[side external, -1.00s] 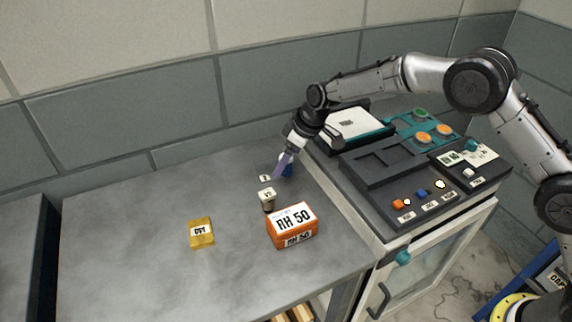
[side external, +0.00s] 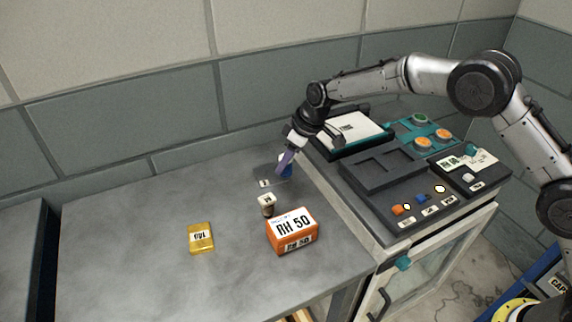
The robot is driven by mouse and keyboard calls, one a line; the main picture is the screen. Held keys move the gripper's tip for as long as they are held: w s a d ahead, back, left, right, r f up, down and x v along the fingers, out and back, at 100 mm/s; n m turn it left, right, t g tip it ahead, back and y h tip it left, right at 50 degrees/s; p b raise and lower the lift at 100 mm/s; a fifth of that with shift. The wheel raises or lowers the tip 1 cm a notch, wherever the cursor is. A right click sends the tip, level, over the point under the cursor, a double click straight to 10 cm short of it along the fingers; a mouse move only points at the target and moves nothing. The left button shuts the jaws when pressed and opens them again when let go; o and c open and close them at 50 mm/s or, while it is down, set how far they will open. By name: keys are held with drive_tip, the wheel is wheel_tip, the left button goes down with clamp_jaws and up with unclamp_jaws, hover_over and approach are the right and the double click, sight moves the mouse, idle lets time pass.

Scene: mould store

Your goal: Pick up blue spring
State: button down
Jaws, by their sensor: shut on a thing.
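The blue spring (side external: 286,171) is a small dark blue shape at the back right of the grey table, by the side of the control cabinet. My gripper (side external: 284,168) points down at it with purple fingers and is shut on it. The fingers hide part of the spring. I cannot tell whether the spring touches the surface beneath. A grey plate with a small white label (side external: 264,183) lies on the table just left of the fingers.
A small white-topped bottle (side external: 267,204) and an orange RH 50 box (side external: 292,232) stand in front of my gripper. A yellow labelled block (side external: 201,238) lies farther left. The control cabinet (side external: 420,180) rises at right. The table's left part is clear.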

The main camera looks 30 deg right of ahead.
drive_tip(key=s+d+r, duration=0.2)
drive_tip(key=s+r, duration=0.4)
drive_tip(key=s, duration=0.1)
drive_tip(key=s+d+r, duration=0.3)
drive_tip(key=s+r, duration=0.3)
drive_tip(key=w+a+f, duration=0.1)
drive_tip(key=w+f, duration=0.2)
drive_tip(key=w, duration=0.1)
drive_tip(key=w+a+f, duration=0.2)
drive_tip(key=w, duration=0.2)
drive_tip(key=w+a+f, duration=0.1)
drive_tip(key=w+f, duration=0.2)
drive_tip(key=shift+w+a+f, duration=0.3)
drive_tip(key=shift+w+f, duration=0.05)
drive_tip(key=shift+w, duration=0.05)
drive_tip(key=shift+w+a+f, duration=0.15)
drive_tip(key=shift+w+f, duration=0.35)
drive_tip(key=shift+f, duration=0.1)
drive_tip(key=shift+w+f, duration=0.1)
drive_tip(key=shift+f, duration=1.55)
drive_tip(key=shift+c, duration=2.2)
unclamp_jaws()
drive_tip(key=shift+f, duration=0.15)
